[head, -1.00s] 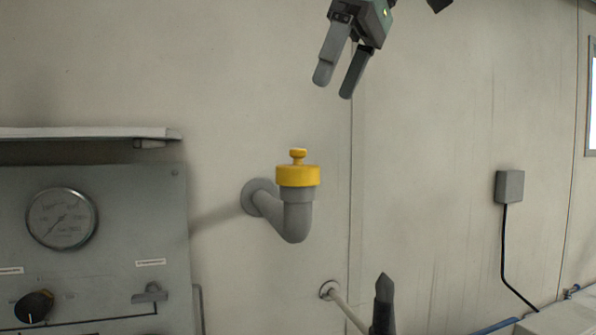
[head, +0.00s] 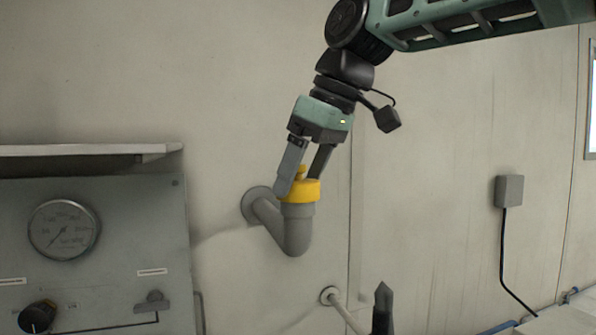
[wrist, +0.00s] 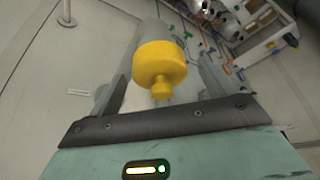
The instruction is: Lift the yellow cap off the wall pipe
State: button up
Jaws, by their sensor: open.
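The yellow cap (head: 300,190) sits on the upturned end of the grey wall pipe (head: 297,232), with its small knob on top. In the wrist view the cap (wrist: 158,64) and its knob (wrist: 161,90) show between my fingers, with the pipe behind. My gripper (head: 301,186) points down over the cap from above, fingers open. One finger is at the left of the cap and the other at the right, behind the knob. I cannot tell whether either finger touches the cap.
A gauge panel (head: 95,258) with a shelf (head: 80,150) above it stands to the left. A dark upright post (head: 383,308) and a thin wall pipe (head: 340,305) are below right. A grey box (head: 509,190) with a black cable is on the right wall.

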jog(key=shift+a+f, duration=0.1)
jog(key=shift+f, duration=0.15)
jog(key=c, duration=1)
jog(key=shift+r, duration=0.15)
jog(key=shift+r+b, duration=0.3)
jog(key=shift+r, duration=4.6)
